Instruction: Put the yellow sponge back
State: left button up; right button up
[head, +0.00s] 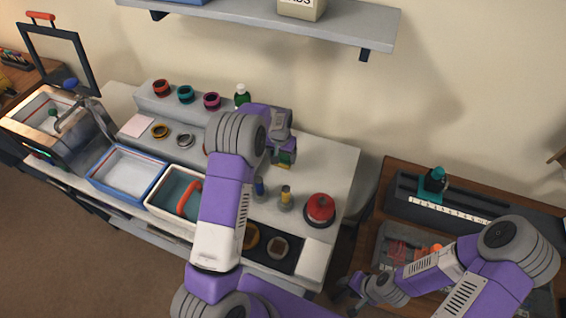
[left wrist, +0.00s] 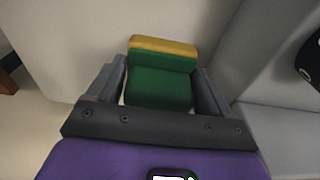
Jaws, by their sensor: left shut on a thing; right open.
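My left gripper (head: 283,148) is over the back right part of the white workbench. It is shut on the yellow sponge (head: 284,160), which is yellow with a green layer. In the left wrist view the sponge (left wrist: 162,72) sits between the two fingers, green side nearer the camera and yellow strip at the far end. Whether the sponge touches the bench top is hard to tell. My right gripper (head: 355,292) is open and empty at the lower right, near the brown table.
A blue-rimmed tray (head: 96,181) and a white bin with an orange-handled item stand left of my left arm. A red dome-topped object (head: 320,209) and small bottles stand right. A green bottle (head: 242,96) is behind the gripper. A wall shelf (head: 350,28) hangs above.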

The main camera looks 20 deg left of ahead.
aim_at(282, 158)
pick_arm(q)
jog(key=shift+w+f, duration=0.1)
jog(key=shift+f, duration=2.25)
jog(key=shift+f+b, duration=0.15)
jog(key=shift+b, duration=0.15)
jog(key=o, duration=0.9)
jog(key=shift+r, duration=0.4)
jog(key=r, duration=0.3)
jog(key=s+r+p, duration=0.1)
jog(key=r, duration=0.7)
jog(key=shift+s+r, duration=0.25)
